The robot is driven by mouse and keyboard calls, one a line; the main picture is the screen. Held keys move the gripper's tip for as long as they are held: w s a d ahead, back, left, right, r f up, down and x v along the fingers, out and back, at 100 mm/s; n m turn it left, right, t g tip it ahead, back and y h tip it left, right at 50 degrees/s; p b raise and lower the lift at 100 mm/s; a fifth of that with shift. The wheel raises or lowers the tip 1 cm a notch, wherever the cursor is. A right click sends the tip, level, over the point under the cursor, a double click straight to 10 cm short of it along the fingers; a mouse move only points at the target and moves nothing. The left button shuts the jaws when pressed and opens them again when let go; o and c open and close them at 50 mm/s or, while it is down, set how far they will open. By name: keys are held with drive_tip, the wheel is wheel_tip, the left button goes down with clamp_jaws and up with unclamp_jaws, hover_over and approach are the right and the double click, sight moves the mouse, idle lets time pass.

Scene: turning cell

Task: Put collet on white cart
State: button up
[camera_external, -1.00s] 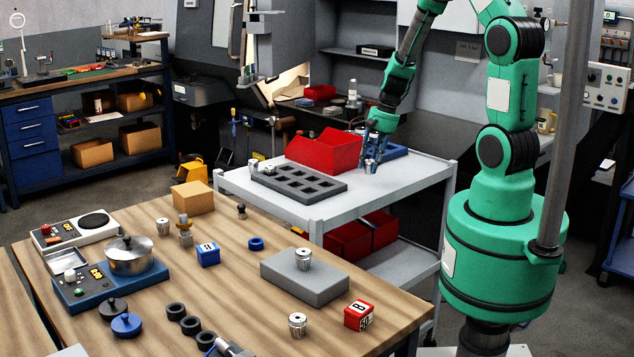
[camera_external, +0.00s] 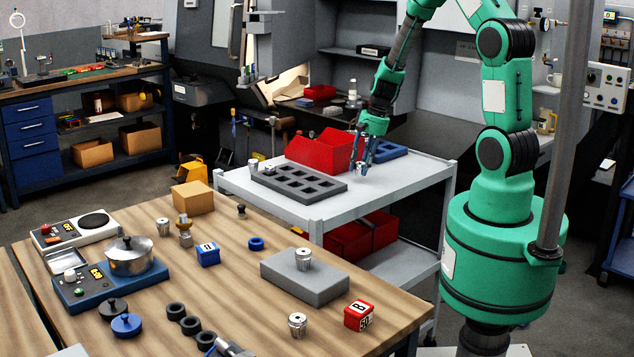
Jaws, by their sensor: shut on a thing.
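The white cart (camera_external: 318,213) stands behind the wooden table. My gripper (camera_external: 362,165) points down over the cart's top, right of the red bin, and is shut on a small silver collet (camera_external: 361,169). The collet is low, at or just above the cart's top; I cannot tell whether it touches. More silver collets stand on the wooden table: one on the grey block (camera_external: 303,259), one near the front (camera_external: 297,325), and one further back (camera_external: 163,227). Another small silver piece (camera_external: 253,166) is at the left end of the cart.
On the cart are a red bin (camera_external: 320,150), a grey slotted tray (camera_external: 290,185) and a blue tray (camera_external: 389,149) behind my gripper. The cart's top is free toward its front right. The wooden table (camera_external: 225,300) holds a pot, scales, rings and a red box (camera_external: 359,315).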

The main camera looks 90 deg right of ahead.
drive_tip(key=shift+f, duration=0.9)
drive_tip(key=shift+f, duration=0.1)
drive_tip(key=o, duration=1.3)
drive_tip(key=shift+c, duration=0.2)
drive_tip(key=p+v, duration=0.2)
drive_tip(key=v, duration=1)
